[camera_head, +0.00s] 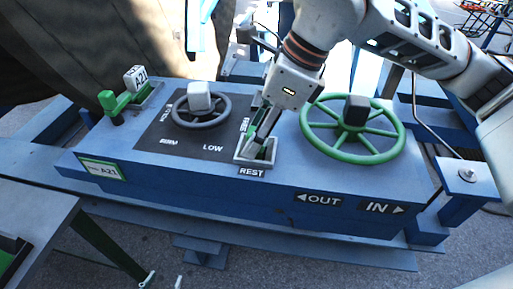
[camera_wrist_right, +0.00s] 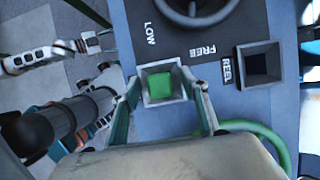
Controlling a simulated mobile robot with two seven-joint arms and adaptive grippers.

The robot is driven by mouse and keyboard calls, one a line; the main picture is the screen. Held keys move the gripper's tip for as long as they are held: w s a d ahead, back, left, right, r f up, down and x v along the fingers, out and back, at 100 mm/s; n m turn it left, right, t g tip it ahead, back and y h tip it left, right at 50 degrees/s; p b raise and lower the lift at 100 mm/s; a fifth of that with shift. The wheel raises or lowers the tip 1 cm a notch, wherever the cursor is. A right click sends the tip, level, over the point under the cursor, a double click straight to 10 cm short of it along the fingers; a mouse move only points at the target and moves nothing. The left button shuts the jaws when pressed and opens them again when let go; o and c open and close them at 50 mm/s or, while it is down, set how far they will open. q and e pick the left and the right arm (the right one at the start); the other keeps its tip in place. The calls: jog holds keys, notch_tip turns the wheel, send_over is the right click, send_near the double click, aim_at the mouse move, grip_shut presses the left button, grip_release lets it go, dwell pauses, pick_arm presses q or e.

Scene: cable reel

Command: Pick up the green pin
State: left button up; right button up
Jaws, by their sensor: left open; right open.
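The green pin (camera_wrist_right: 163,83) shows as a green block inside the square grey socket (camera_wrist_right: 150,98) marked REST. In the head view the socket's rim (camera_head: 241,161) stands at the console's front, and the pin is mostly hidden by my right gripper (camera_head: 257,146). My right gripper also shows in the wrist view (camera_wrist_right: 162,79). Its fingers are apart, one on each side of the pin at the socket. I cannot tell whether they touch the pin. My left gripper (camera_wrist_right: 104,42) shows small and empty at the upper left of the wrist view, away from the console.
The blue console carries a green handwheel (camera_head: 385,122) right of the socket and a grey handwheel (camera_head: 201,124) to the left. An empty-looking REEL socket (camera_wrist_right: 260,65) lies behind.

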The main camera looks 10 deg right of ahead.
grip_shut()
jog(key=shift+r, duration=0.1)
jog(key=shift+r, duration=0.1)
notch_tip(320, 180, up, 31)
jog(key=p, duration=0.6)
dwell(1.7)
